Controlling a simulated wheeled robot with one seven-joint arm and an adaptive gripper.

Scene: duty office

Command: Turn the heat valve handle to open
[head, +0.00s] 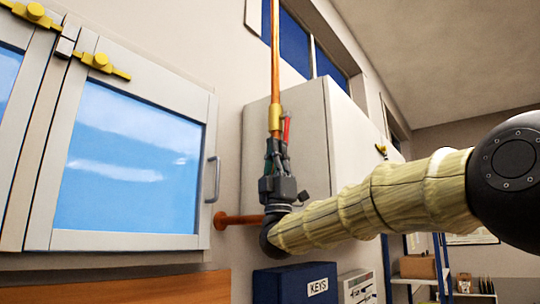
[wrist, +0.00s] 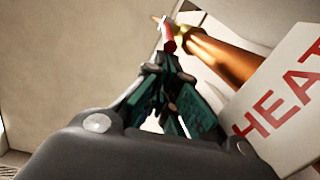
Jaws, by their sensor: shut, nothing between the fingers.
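The red heat valve handle (head: 287,128) shows in the head view as a short upright bar just right of the brass valve fitting (head: 275,118) on a vertical copper pipe. In the wrist view the handle's red end (wrist: 168,44) is at top centre, beside the copper pipe (wrist: 218,58). My gripper (head: 277,145) points up from below, its fingertips close to the handle's lower part. In the wrist view my gripper (wrist: 168,60) has its fingers together, right at the red end; whether they touch it I cannot tell. The fingers hide part of the valve.
A white HEAT sign (wrist: 280,95) stands close at the right in the wrist view. A white cabinet (head: 350,130) is behind the pipe. A glazed window or door (head: 135,155) is at left. A blue KEYS box (head: 285,285) sits below my arm.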

